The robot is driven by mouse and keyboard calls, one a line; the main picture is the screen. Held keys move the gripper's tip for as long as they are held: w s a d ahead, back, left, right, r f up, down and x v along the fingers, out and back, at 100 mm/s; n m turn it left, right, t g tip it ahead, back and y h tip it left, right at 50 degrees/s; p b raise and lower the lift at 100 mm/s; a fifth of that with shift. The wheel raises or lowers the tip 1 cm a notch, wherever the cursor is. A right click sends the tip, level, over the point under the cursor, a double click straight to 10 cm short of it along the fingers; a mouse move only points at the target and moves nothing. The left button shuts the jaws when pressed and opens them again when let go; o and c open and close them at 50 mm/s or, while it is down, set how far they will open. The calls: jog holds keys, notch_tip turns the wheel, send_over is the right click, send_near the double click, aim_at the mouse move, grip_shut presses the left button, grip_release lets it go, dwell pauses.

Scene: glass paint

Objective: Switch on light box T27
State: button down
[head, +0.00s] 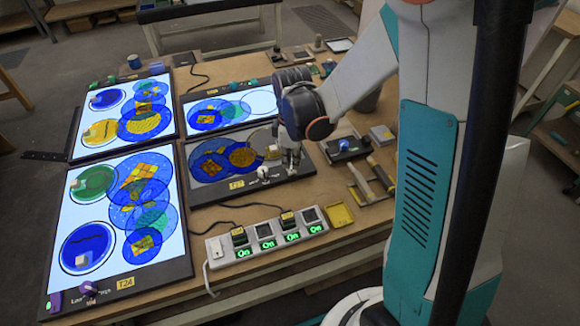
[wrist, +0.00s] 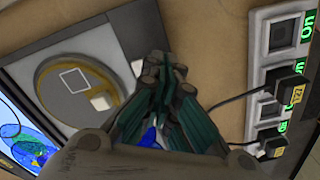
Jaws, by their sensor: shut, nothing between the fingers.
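Light box T27, with a yellow label (head: 237,184) on its front edge, has a dark, unlit panel (head: 205,172) carrying blue and amber glass discs. A white knob (head: 262,172) sits on its front edge. My gripper (head: 292,160) is over the right front corner of this box, fingers pointing down and together. A small pale piece shows at the fingertips; I cannot tell whether they touch it. The wrist hides part of the box edge.
A white power strip (head: 215,250) with several green "On" displays and black plugs lies in front; it also shows in the wrist view (wrist: 255,60). Lit light boxes stand left and behind. A yellow tray (head: 339,215) and tools lie right. Cables cross the wooden table.

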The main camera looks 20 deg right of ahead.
aim_at(292, 171)
jog(key=shift+f+b, duration=0.8)
jog(key=shift+f, duration=0.15)
dwell(0.5)
jog(key=shift+r+p, duration=2.4)
jog(key=shift+r, duration=1.15)
jog(key=shift+s+r, duration=0.1)
jog(key=shift+r, duration=0.15)
jog(key=s+r+m+t+b, duration=0.3)
jog(key=s+r+m+t, duration=0.4)
jog(key=s+r+m, duration=0.5)
jog(key=s+r, duration=0.1)
jog(key=s, duration=0.1)
jog(key=shift+s+r, duration=0.15)
jog(key=shift+s, duration=0.25)
